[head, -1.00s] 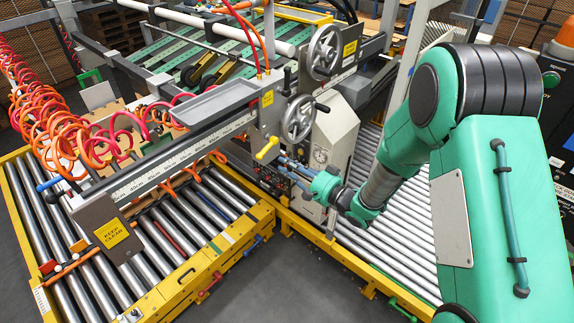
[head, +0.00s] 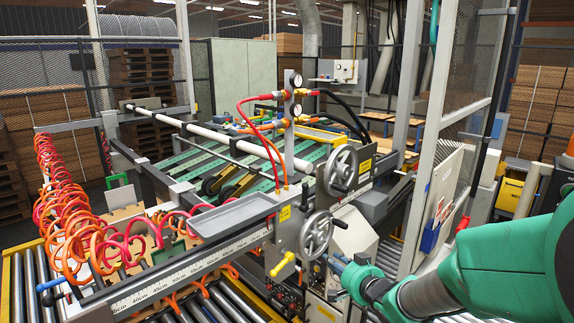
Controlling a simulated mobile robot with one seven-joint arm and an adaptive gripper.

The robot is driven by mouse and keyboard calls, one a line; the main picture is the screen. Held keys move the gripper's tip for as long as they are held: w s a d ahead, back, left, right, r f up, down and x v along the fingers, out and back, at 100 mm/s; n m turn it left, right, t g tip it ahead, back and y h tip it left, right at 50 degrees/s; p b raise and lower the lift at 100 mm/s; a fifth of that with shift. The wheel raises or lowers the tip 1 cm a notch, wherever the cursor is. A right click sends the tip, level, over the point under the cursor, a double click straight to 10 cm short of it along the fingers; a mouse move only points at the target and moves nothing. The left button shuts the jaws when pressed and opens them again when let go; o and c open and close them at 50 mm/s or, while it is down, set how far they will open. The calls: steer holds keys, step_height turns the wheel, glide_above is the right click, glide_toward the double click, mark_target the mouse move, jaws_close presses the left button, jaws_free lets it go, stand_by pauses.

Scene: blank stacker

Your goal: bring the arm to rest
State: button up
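My green arm reaches in from the right edge in the head view. Its wrist ends at the front of the stacker machine, below and right of the lower handwheel (head: 317,235). My gripper (head: 335,263) is small and dark against the machine's front, close to the valves and levers. I cannot tell whether it is open or shut, or whether it touches anything. A yellow-handled lever (head: 283,264) is just left of it.
The upper handwheel (head: 341,170) and a grey tray (head: 232,214) are on the machine. Coiled orange and red hoses (head: 75,215) hang at left. A mesh guard post (head: 428,140) stands close beside my arm. Roller conveyors run along the bottom.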

steer(key=s+d+r+g+h+b, duration=0.25)
steer(key=s+d, duration=0.25)
steer(key=s, duration=0.3)
steer(key=s+d+r+g+h+b, duration=0.1)
steer(key=s+d+r+h, duration=0.25)
steer(key=s, duration=0.45)
steer(key=s+a+f+n+g+b, duration=0.1)
steer(key=s+g, duration=0.1)
steer(key=s, duration=1)
steer(key=s+f+n+g+y+b, duration=0.1)
steer(key=s+n+g+b, duration=0.1)
steer(key=s, duration=0.9)
steer(key=shift+s+a+f, duration=0.15)
steer(key=shift+s+a, duration=0.2)
steer(key=shift+a, duration=0.05)
steer(key=shift+g, duration=0.25)
